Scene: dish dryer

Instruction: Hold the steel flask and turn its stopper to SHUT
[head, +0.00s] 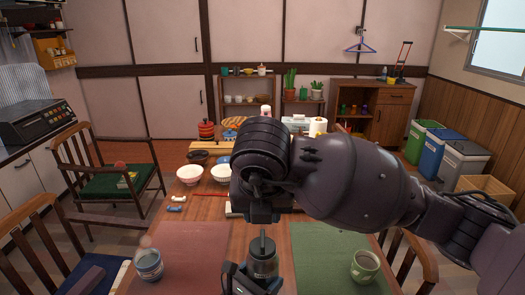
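The steel flask (264,268) is at the bottom centre, a dark metallic body with a narrow pale stem on top. Small lettering on it is too small to read, so the stopper's setting cannot be told. My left gripper (249,283) is low at the bottom edge, with its dark fingers closed around the flask's lower part. My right gripper (262,218) points down directly above the flask, over the stem. Its fingertips are dark and partly hidden by my own arm. I cannot tell whether they are open or touch the stopper.
A green mat (325,250) with a green mug (364,266) lies right. Bowls (190,175) and small rests stand farther back. My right arm hides the table's middle right. Chairs flank the table.

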